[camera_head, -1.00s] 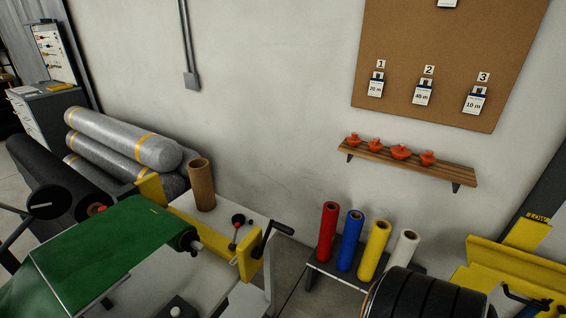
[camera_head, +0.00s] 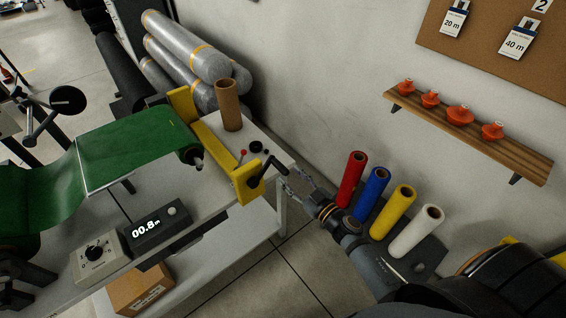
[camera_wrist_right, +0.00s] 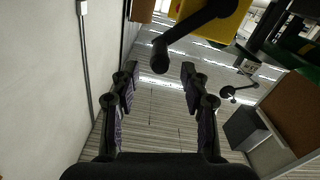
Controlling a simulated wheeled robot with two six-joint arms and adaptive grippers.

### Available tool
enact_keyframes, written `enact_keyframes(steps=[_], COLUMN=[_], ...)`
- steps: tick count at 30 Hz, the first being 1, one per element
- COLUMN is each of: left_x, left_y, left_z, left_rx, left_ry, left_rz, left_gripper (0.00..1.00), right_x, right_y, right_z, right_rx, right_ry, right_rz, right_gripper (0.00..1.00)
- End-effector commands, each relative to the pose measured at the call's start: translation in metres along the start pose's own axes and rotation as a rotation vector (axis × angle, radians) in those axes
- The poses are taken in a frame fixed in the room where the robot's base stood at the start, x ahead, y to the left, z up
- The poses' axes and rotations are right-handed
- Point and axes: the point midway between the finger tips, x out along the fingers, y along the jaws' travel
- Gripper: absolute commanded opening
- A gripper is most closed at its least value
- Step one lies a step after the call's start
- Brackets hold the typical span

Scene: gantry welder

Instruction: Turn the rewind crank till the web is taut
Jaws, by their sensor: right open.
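The black crank (camera_head: 268,168) sits on the yellow end bracket (camera_head: 247,183) beside the table's right end. The green web (camera_head: 125,150) runs from a roll at this bracket across the table, then sags in a curve at the left. My right gripper (camera_head: 293,183) is open and empty, just right of the crank handle, its fingers pointing toward it. In the right wrist view, the crank (camera_wrist_right: 190,35) lies ahead, its handle end near the gap between the open fingertips (camera_wrist_right: 159,72). I cannot tell whether they touch. My left gripper is not in view.
A counter (camera_head: 158,226) reading 00.8 m and a grey dial box (camera_head: 98,258) stand on the table front. A brown tube (camera_head: 228,106) stands behind the bracket. Red, blue, yellow and white rolls (camera_head: 392,210) stand close beside my right arm. A wall shelf (camera_head: 470,132) is above.

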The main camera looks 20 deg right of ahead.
Motion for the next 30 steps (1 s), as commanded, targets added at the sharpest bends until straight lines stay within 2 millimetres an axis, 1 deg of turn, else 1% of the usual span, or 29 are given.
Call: enact_keyframes(steps=[1,3,6,9,13,20,23,30], left_x=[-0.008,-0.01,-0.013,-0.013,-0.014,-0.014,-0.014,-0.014], left_y=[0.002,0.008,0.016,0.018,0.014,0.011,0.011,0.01], left_z=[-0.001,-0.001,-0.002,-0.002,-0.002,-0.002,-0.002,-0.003], left_rx=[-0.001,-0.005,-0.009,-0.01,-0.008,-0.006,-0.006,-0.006], left_ry=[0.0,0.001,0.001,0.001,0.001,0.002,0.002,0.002], left_rz=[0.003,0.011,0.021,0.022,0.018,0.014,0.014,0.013], left_gripper=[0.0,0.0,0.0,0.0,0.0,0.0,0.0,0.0], right_x=[0.012,0.027,0.045,0.057,0.064,0.064,0.064,0.064], right_y=[0.001,0.001,0.0,0.0,-0.001,-0.001,-0.001,-0.001], right_z=[-0.006,-0.004,-0.002,-0.001,0.0,0.001,0.001,0.001], right_rx=[0.003,0.002,0.002,0.001,0.001,0.001,0.001,0.001], right_ry=[0.003,0.003,0.002,0.0,0.0,-0.001,-0.001,-0.001], right_rz=[0.001,0.001,0.0,0.0,-0.001,-0.001,-0.001,-0.001], right_gripper=[0.46,0.46,0.46,0.46,0.46,0.46,0.34,0.01])
